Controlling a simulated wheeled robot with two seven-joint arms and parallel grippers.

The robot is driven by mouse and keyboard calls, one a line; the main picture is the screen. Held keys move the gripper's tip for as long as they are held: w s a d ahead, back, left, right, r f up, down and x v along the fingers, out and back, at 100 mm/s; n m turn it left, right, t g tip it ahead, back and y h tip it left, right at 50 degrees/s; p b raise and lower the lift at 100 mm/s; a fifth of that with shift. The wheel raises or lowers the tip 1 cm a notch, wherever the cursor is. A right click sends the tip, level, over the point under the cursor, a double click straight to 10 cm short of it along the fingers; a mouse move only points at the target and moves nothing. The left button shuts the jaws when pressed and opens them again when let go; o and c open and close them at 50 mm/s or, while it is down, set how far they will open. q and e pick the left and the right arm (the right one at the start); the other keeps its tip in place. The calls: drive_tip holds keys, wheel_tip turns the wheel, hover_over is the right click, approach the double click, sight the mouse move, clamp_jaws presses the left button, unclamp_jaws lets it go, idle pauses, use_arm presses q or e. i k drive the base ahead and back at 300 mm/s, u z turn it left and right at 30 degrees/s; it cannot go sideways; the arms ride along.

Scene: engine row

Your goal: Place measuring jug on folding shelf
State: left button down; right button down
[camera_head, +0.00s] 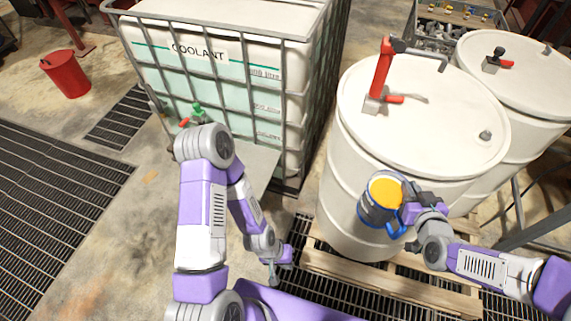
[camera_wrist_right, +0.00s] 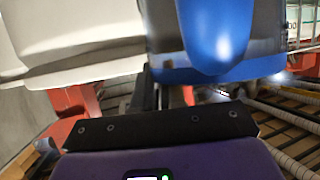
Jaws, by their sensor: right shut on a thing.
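The measuring jug (camera_head: 378,207) is blue and grey with a yellow-orange top opening or contents. It is held in the air in front of the near white drum, slightly tilted. My right gripper (camera_head: 411,193) is shut on it at its right side. In the right wrist view the jug (camera_wrist_right: 215,35) fills the upper middle as a blurred blue shape. The folding shelf (camera_head: 257,163) is a flat grey panel at the front of the coolant tank, partly hidden behind my left arm. My left gripper (camera_head: 284,262) hangs low, left of the jug, with no object visible in it; its jaw opening is unclear.
The caged coolant tank (camera_head: 215,60) stands behind the shelf. A green-topped valve (camera_head: 197,112) is by the shelf's left end. White drums (camera_head: 425,110) stand on a wooden pallet (camera_head: 390,283), the near one with a red pump (camera_head: 381,75). A red bucket (camera_head: 66,74) is far left.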

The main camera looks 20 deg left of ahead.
sight(250, 169)
drive_tip(key=u, duration=0.5)
drive_tip(key=k, duration=0.55)
drive_tip(key=u, duration=1.25)
drive_tip(key=i, duration=1.8)
drive_tip(key=z, duration=1.1)
drive_tip(key=i, duration=0.65)
drive_tip(key=z, duration=0.65)
